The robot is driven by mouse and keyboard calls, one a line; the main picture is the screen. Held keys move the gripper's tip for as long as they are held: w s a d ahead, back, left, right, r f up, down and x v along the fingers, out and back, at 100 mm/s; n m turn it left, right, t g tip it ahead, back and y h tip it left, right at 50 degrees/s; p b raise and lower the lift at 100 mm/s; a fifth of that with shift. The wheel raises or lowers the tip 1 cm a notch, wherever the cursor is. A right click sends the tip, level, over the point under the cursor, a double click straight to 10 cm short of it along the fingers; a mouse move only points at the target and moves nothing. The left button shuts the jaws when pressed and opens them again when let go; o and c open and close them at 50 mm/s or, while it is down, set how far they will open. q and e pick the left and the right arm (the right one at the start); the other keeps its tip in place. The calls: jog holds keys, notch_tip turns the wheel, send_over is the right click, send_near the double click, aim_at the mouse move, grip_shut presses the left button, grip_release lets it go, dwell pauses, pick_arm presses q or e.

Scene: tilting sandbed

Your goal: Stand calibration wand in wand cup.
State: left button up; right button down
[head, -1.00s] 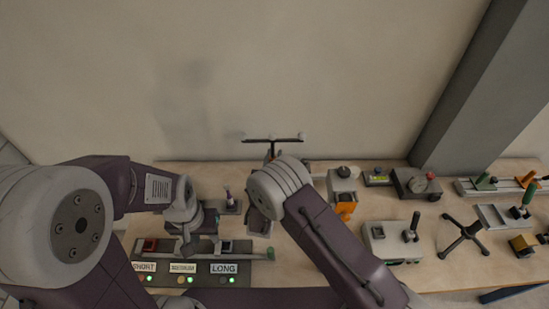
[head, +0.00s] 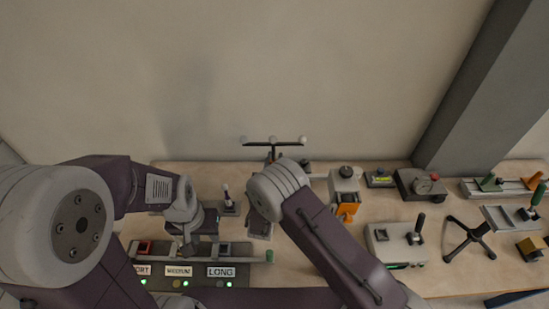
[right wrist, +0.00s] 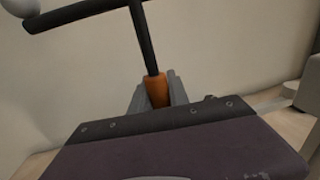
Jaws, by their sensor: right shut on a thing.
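The calibration wand (head: 273,143) is a black T-bar with pale balls, held upright with its crossbar on top, against the wall behind the bench. In the right wrist view, its black stem (right wrist: 145,40) runs down into an orange grip (right wrist: 157,91). My right gripper (right wrist: 154,95) is shut on that grip, with a grey finger on each side. In the head view my right wrist hides most of the grip and the fingers. My left gripper (head: 188,242) is over the label panel at the left; its jaws are too unclear to read. I cannot make out the wand cup for certain.
A panel with labels and green lights (head: 220,271) lies at the front left. An orange-and-grey device (head: 345,190), a grey box with a black handle (head: 397,243) and a black tripod base (head: 470,235) stand to the right.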

notch_tip(320, 180, down, 5)
jog(key=b, duration=0.3)
jog(key=shift+w+f+b, duration=0.15)
jog(key=shift+b, duration=0.15)
jog(key=c, duration=1.2)
grip_release()
jog(key=shift+o, duration=0.2)
jog(key=s+a+b, duration=0.1)
jog(key=s, duration=0.8)
jog(key=shift+a+b, duration=0.2)
jog(key=shift+b, duration=0.2)
